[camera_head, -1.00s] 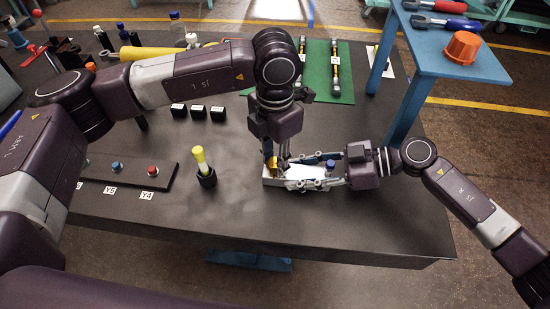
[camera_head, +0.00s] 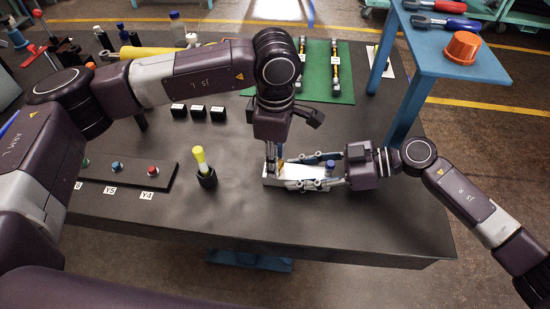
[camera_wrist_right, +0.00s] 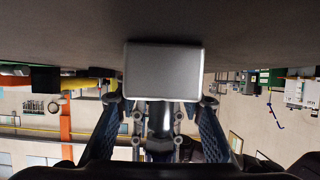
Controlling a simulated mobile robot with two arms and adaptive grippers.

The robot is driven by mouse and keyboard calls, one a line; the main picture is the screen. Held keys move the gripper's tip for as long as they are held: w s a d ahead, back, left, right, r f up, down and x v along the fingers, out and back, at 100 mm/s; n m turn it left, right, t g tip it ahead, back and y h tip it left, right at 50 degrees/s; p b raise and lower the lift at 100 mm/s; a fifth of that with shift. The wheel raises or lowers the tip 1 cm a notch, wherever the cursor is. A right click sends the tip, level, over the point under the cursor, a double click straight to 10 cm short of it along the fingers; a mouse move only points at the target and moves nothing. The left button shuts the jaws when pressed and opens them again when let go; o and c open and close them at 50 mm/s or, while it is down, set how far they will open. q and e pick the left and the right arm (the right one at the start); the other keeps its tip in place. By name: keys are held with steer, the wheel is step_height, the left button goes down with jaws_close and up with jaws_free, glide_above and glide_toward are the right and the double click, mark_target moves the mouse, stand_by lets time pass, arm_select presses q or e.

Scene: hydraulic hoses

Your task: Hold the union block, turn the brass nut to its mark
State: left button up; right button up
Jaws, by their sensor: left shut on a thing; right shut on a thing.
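The union block (camera_head: 305,172) is a pale block on the table. It also shows as a grey block in the right wrist view (camera_wrist_right: 163,70). My right gripper (camera_head: 318,172) is shut on it from the right, with a finger along each side. My left gripper (camera_head: 272,160) points down at the block's left end and is shut on the brass nut. Only a small yellowish part of the nut (camera_head: 280,161) shows beside the fingers; they hide the rest. I cannot make out the mark. A blue cap (camera_head: 330,164) shows near the block's right end.
A black holder with a yellow-topped tool (camera_head: 201,165) stands left of the block. A button panel (camera_head: 122,176) lies further left. Three black blocks (camera_head: 199,113), a green mat (camera_head: 322,70) with hoses and a blue stand (camera_head: 450,58) are behind. The front table is clear.

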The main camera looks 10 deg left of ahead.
arm_select(q)
steer(key=shift+m, duration=0.7)
steer(key=o, duration=1.2)
steer(key=shift+c, duration=0.2)
steer(key=shift+r, duration=0.1)
step_height(320, 180, up, 12)
